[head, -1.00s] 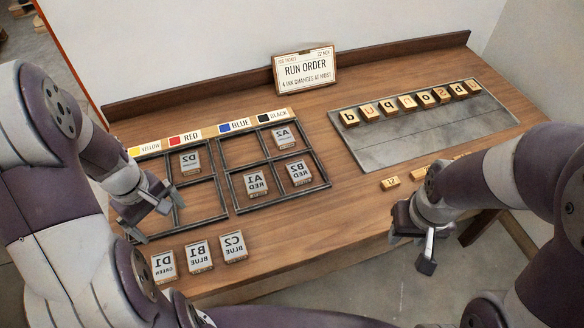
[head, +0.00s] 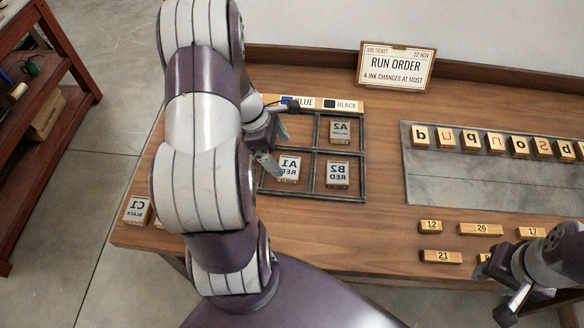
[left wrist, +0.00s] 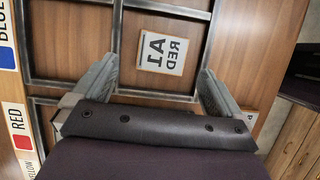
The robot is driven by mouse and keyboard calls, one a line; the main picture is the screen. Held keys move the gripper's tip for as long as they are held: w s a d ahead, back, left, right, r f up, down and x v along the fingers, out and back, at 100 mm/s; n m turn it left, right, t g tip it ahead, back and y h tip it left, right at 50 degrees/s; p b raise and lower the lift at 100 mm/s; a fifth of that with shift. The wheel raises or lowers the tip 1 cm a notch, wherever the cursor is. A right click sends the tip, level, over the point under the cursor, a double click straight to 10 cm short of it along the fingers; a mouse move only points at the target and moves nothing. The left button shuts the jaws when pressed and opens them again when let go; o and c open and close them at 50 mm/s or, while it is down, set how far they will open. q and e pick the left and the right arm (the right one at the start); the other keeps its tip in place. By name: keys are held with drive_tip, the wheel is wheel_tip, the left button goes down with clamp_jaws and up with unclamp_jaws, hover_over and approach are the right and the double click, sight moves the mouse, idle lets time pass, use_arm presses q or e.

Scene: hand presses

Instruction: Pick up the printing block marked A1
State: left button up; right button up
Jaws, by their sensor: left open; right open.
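The printing block marked A1 (head: 289,169) lies in the lower left compartment of the right-hand frame, its mirrored label facing up. In the left wrist view block A1 (left wrist: 163,53) lies flat ahead, between the lines of my open fingers. My left gripper (head: 272,146) is open and empty beside and above A1, at its left; its fingertips (left wrist: 155,78) stand either side of the block without visible contact. My right gripper (head: 512,305) is open and empty at the lower right, off the table's front edge.
Blocks A2 (head: 340,132) and B2 (head: 337,174) sit in other compartments of the frame, whose raised dividers (head: 313,171) surround A1. A grey tray (head: 440,187) holds a row of letter blocks. Small number blocks (head: 480,229) lie near the front. Block C1 (head: 136,210) is at the front left.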

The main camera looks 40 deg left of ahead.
sight(289, 167)
use_arm(q)
drive_tip(key=x, duration=0.5)
drive_tip(key=shift+s+f, duration=0.1)
drive_tip(key=shift+s, duration=0.15)
drive_tip(key=shift+w+d+f, duration=0.2)
drive_tip(key=shift+s, duration=0.1)
drive_tip(key=c, duration=1.1)
drive_tip(key=shift+r, duration=0.15)
